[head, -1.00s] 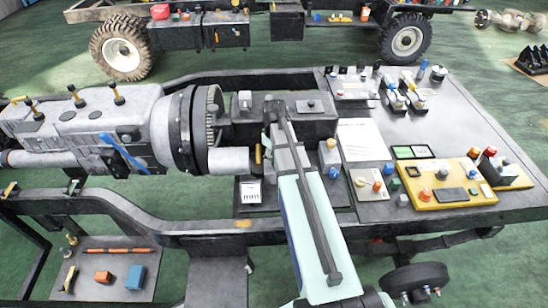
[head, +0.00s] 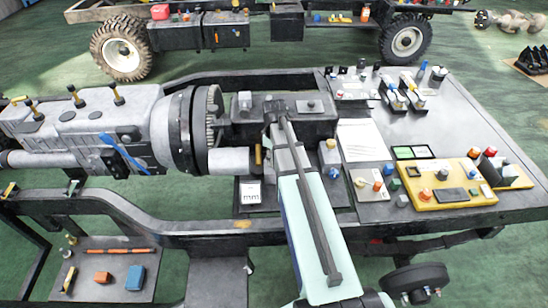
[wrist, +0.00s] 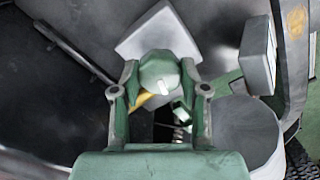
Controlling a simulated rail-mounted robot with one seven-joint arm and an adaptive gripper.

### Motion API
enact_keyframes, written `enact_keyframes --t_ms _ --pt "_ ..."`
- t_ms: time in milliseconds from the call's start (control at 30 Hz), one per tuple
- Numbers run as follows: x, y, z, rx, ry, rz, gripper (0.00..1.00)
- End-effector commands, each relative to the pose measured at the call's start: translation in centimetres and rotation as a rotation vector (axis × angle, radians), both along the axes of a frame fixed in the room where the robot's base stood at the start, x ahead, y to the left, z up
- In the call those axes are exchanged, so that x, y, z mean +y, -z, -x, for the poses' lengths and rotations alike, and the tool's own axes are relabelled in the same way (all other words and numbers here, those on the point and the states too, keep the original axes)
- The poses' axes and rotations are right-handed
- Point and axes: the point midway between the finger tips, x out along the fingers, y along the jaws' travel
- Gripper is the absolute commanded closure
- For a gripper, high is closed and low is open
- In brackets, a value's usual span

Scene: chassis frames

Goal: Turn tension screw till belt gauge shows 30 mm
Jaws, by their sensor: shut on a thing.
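My gripper (wrist: 160,92) is shut on a rounded green-grey knob (wrist: 158,70) with a white mark, which appears to be the tension screw's head. One finger stands on each side of it in the wrist view. In the head view my own arm hides the knob and fingertips. A small white gauge panel (head: 250,192) stands left of my arm, on a dark plate below the engine. A yellow part (wrist: 140,99) shows just below the knob in the wrist view.
The grey engine and gearbox (head: 80,125) lie close on the left. A grey box-shaped piece (wrist: 257,52) stands right of my gripper in the wrist view. A yellow board (head: 425,195) with buttons and a white sheet (head: 362,140) lie on the bench at right.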

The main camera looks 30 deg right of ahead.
Motion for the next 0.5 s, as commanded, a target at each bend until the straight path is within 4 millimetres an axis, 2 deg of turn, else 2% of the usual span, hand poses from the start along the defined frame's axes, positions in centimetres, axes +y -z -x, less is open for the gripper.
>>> enact_keyframes --t_ms 33,67,100,500 --pt "0.02 0.1 0.15 0.005 0.001 0.0 0.45" --pt "0.02 0.1 0.15 0.005 0.001 0.0 0.35" --pt "0.03 0.09 0.15 0.004 0.001 -0.001 0.31" --pt "0.0 -0.44 0.02 0.0 0.001 0.0 0.31"
